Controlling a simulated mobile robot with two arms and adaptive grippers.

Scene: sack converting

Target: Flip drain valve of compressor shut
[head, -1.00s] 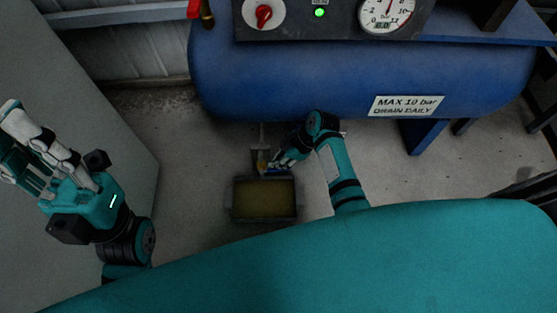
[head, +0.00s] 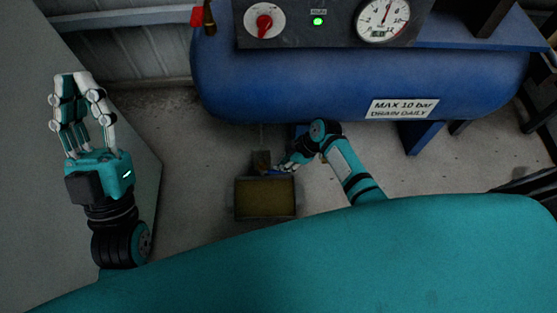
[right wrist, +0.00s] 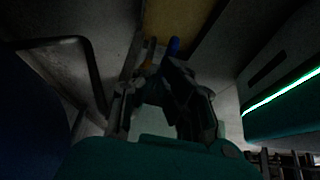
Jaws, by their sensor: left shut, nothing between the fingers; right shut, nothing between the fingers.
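The compressor's blue tank (head: 330,85) spans the top of the head view. A small blue handle (head: 274,172), likely the drain valve's lever, shows below the tank by my right gripper (head: 286,168). The right wrist view shows the blue handle (right wrist: 173,46) just beyond the fingertips and a small orange-brown part (right wrist: 150,66) beside it. My right gripper is shut and empty, close to the handle; I cannot tell if it touches. The valve body is mostly dark or hidden, and the lever's angle is unclear. My left gripper (head: 76,85) is shut and empty, raised at the left.
A grey tray (head: 265,216) with yellowish-brown contents stands on the floor beside my right gripper. A panel with a red knob (head: 264,22), a green light (head: 318,21) and a gauge (head: 383,20) sits above the tank. A grey panel (head: 100,170) stands at left.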

